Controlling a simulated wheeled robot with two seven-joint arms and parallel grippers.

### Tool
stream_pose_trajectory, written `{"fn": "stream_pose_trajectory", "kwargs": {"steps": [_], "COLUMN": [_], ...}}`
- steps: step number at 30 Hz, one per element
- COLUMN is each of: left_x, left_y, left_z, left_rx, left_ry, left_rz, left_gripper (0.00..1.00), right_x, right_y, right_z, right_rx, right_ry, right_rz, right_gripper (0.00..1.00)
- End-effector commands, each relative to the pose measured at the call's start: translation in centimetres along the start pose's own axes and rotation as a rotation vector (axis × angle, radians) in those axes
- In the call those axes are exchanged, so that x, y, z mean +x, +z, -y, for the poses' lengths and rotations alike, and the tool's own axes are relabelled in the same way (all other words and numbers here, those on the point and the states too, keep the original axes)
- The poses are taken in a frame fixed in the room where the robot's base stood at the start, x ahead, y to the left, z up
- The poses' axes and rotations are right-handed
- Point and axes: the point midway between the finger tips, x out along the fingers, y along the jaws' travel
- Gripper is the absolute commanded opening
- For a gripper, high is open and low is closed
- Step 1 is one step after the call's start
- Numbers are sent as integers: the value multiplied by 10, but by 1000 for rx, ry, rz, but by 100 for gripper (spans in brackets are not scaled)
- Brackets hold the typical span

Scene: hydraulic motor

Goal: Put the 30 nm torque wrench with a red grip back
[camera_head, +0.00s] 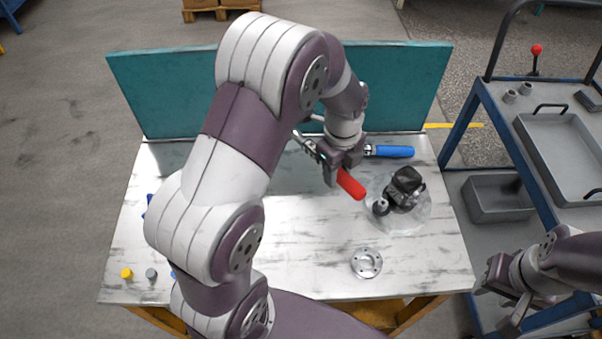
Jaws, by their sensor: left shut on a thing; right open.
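The torque wrench with a red grip (351,184) is at the back middle of the workbench. My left gripper (334,172) is shut on it, and its red grip sticks out toward the lower right of the fingers. Part of its metal shaft shows to the upper left. I cannot tell whether the wrench touches the table. A wrench with a blue grip (393,151) lies just behind and to the right. My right gripper (507,305) is open and empty at the lower right, by the blue cart.
A black motor part (404,190) stands on a clear round plate to the right. A metal flange ring (366,263) lies at the front. A teal panel (400,85) closes the bench's back. A blue cart (500,110) with grey trays stands right. My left arm hides the left middle.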

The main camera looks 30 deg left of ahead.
Motion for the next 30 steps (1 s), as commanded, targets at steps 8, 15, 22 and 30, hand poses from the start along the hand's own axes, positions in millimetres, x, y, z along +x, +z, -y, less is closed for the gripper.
{"fn": "stream_pose_trajectory", "kwargs": {"steps": [8,15,22,30], "left_x": [31,68,102,104], "left_y": [-4,-2,-1,-1], "left_z": [-6,-4,-4,-4], "left_rx": [265,264,263,262], "left_ry": [4,0,0,-2], "left_rz": [-8,-5,-5,-4], "left_gripper": [0,0,0,0], "right_x": [14,14,14,16], "right_y": [2,1,2,2], "right_z": [0,0,0,0], "right_rx": [0,0,0,0], "right_ry": [0,0,0,0], "right_rz": [0,-1,0,0], "right_gripper": [43,43,43,43]}}
